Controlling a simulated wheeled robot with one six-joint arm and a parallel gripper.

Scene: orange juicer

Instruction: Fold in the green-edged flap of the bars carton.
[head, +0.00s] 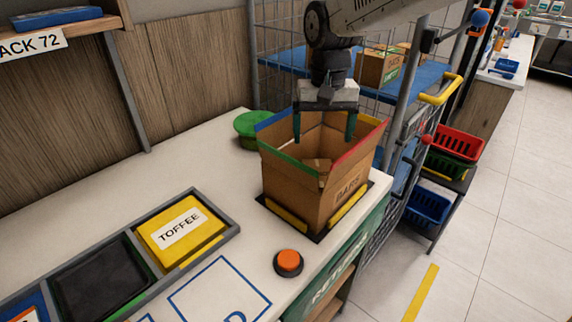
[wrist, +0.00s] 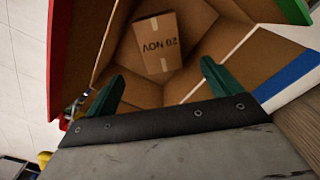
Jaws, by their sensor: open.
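The brown bars carton (head: 300,195) stands open on a dark base on the counter. Its green-edged flap (head: 288,158) stands up and leans outward at the front left; its green edge also shows at the top right of the wrist view (wrist: 296,10). The red-edged flap (head: 358,148) at the right and the blue-edged flap (head: 273,121) at the back left are also up. My gripper (head: 324,137) is open and empty, fingers pointing down over the carton's opening, behind the green-edged flap. A small carton marked "20 NOV" (wrist: 157,42) lies inside.
Yellow pieces (head: 348,207) edge the base. An orange button (head: 289,261) and a toffee tray (head: 182,235) are in front and left. A green round object (head: 250,126) sits behind the carton.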

